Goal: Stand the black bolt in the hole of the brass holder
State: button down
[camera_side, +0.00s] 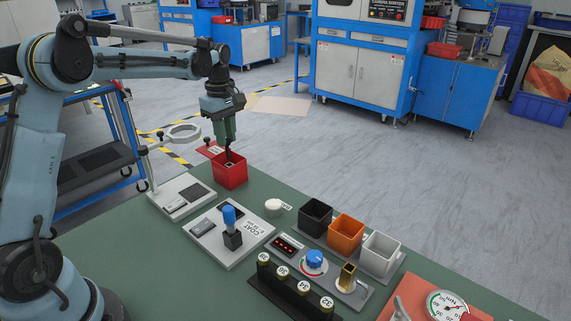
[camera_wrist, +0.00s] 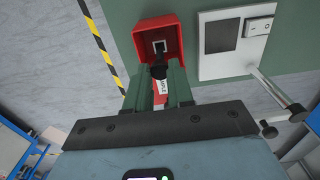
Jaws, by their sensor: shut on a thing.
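My gripper (camera_side: 230,142) is above the red box, its green fingers pointing down. It is shut on a black bolt (camera_side: 229,154), whose lower part reaches to the box opening. In the wrist view the bolt (camera_wrist: 158,70) shows dark between the two fingers, with a white printed label close by. I cannot tell whether the bolt touches anything in the box. The brass holder (camera_side: 347,273) stands far from my gripper, at the front right, on a grey panel with a blue knob. Its hole is too small to make out clearly.
The red box (camera_side: 231,179) stands at the bench's back edge. A ring stand (camera_side: 184,134) is to its left. Between box and holder are a plate with a blue-topped post (camera_side: 229,217), a white round piece (camera_side: 273,207), a row of bins (camera_side: 345,230) and a black rack (camera_side: 284,295).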

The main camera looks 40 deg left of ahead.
aim_at(229, 141)
notch_tip(229, 141, up, 11)
jog(key=d+m, duration=0.7)
jog(key=d, duration=1.7)
jog(key=s+d+m, duration=0.2)
jog(key=s+d, duration=0.2)
jog(key=d, duration=0.5)
jog(key=s+d+m, duration=0.3)
jog(key=s+d, duration=0.1)
jog(key=d, duration=0.4)
notch_tip(229, 141, down, 11)
jog(key=shift+d, duration=0.4)
jog(key=shift+s+f, duration=0.1)
jog(key=shift+f, duration=1.8)
